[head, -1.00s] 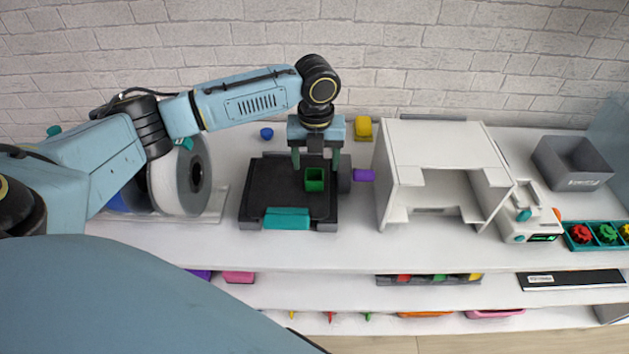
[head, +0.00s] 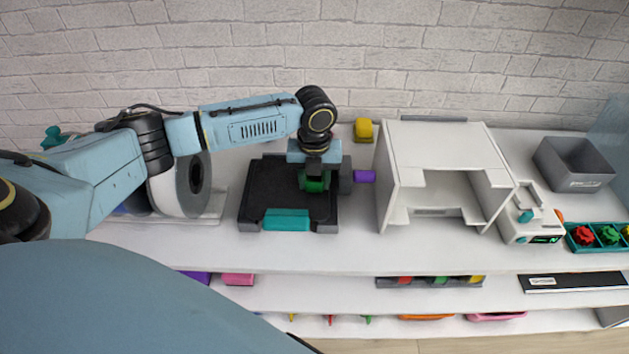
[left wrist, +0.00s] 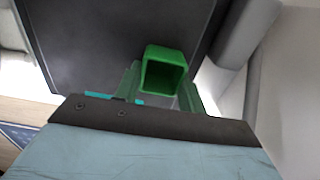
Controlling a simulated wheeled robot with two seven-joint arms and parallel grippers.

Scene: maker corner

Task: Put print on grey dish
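The print is a small green open-topped box (left wrist: 164,70) on the black bed (head: 262,190) of a printer-like machine. It also shows partly in the head view (head: 313,183), under my left gripper. My left gripper (head: 315,168) is low over the bed, pointing down. The print seems to rest at bed height. A grey open-topped bin (head: 573,165) stands at the far right; no other grey dish shows. My right gripper is not in view.
A white open-fronted box (head: 440,150) stands right of the bed, before the bin. A white scale-like device (head: 530,215) and a teal tray (head: 598,237) of coloured pieces are at the right. A spool (head: 180,185) stands left. The front bench strip is clear.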

